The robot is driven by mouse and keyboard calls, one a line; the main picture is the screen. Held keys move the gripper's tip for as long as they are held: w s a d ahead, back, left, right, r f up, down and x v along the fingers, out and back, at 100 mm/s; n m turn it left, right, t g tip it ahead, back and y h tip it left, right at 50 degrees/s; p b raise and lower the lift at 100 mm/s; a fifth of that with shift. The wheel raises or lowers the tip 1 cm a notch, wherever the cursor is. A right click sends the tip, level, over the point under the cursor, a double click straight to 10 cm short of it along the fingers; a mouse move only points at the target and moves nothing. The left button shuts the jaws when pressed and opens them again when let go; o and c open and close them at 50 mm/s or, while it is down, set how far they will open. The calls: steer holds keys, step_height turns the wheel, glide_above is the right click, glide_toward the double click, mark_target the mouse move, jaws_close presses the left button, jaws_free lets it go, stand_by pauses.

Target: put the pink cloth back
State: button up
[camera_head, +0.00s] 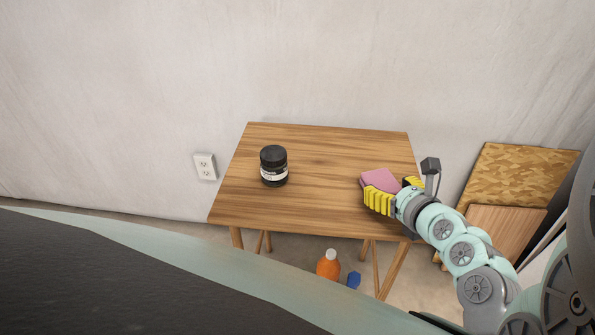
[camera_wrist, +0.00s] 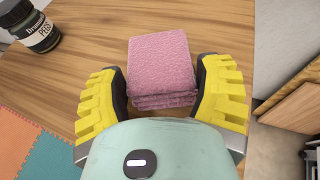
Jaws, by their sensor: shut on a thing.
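The pink cloth (camera_wrist: 160,62) is a folded, layered square. In the wrist view it sits between the two yellow fingers of my gripper (camera_wrist: 163,95), which is shut on it. In the head view the pink cloth (camera_head: 380,180) shows at the right part of the wooden table (camera_head: 320,155), with my gripper (camera_head: 390,191) around it from the right. The cloth is over or on the tabletop; I cannot tell whether it touches the wood.
A black jar (camera_head: 273,166) with a white label stands on the table's left half; the middle is clear. Below the table are an orange bottle (camera_head: 328,265) and a blue item (camera_head: 353,280). Wooden boards (camera_head: 515,180) lean at the right. A wall (camera_head: 300,60) is behind.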

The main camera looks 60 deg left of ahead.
steer(key=shift+s+a, duration=0.2)
steer(key=shift+s, duration=0.1)
steer(key=shift+f, duration=0.15)
steer(key=o, duration=1)
steer(key=shift+w+r, duration=0.1)
steer(key=shift+r, duration=0.1)
steer(key=shift+d+r, duration=0.25)
steer(key=shift+d, duration=0.25)
steer(key=p+v, duration=0.1)
steer(key=v, duration=1)
steer(key=shift+p, duration=0.35)
